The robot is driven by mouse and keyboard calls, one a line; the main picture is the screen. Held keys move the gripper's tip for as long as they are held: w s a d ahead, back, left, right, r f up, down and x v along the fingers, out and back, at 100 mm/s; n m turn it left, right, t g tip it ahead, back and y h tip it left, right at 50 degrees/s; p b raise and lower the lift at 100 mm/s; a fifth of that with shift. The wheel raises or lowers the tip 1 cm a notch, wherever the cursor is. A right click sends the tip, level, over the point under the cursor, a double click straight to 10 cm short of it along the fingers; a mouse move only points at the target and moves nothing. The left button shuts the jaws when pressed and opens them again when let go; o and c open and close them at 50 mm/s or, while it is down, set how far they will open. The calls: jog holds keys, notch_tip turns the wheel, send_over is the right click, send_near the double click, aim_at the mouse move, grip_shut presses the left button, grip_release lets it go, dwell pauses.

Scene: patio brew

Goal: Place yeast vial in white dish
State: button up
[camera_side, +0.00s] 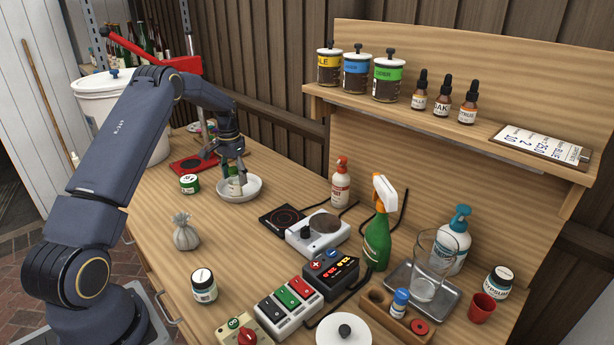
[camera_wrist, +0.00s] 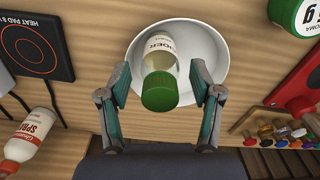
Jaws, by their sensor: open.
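The white dish (camera_side: 254,191) sits on the wooden bench; it also shows at the top of the wrist view (camera_wrist: 207,43). The yeast vial (camera_wrist: 160,52), with a green cap and a pale label, is inside the dish's outline, its cap toward my wrist camera. In the side view the vial (camera_side: 235,188) shows inside the dish, partly covered by my fingers. My gripper (camera_side: 234,178) is above the dish, pointing down. In the wrist view my gripper (camera_wrist: 161,72) is open, one finger on each side of the vial, with gaps beside the cap. The vial's base is hidden in the side view.
A green-lidded jar (camera_side: 190,184) stands just left of the dish, and a red pad (camera_side: 193,163) lies behind it. A black heat pad (camera_side: 281,216) and a spray bottle (camera_side: 340,184) are to the right. A grey sack (camera_side: 186,234) stands nearer the front. Bench between them is clear.

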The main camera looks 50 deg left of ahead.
notch_tip(320, 180, up, 11)
jog(key=s+d+r+t, duration=0.1)
jog(key=s+d+r, duration=0.2)
jog(key=d+r, duration=0.3)
jog(key=s+d+r+m+t, duration=0.15)
jog(key=d+r, duration=0.25)
jog(key=d, duration=0.4)
jog(key=s+d+r, duration=0.3)
jog(key=d+r, duration=0.2)
jog(key=d, duration=0.3)
jog(key=s+d+f+t, duration=0.1)
jog(key=s+d+f, duration=0.1)
jog(key=s+d, duration=0.3)
jog(key=s+d+f+m+t, duration=0.1)
jog(key=s+d+f+t, duration=0.1)
jog(key=s+d, duration=0.4)
jog(key=s, duration=0.5)
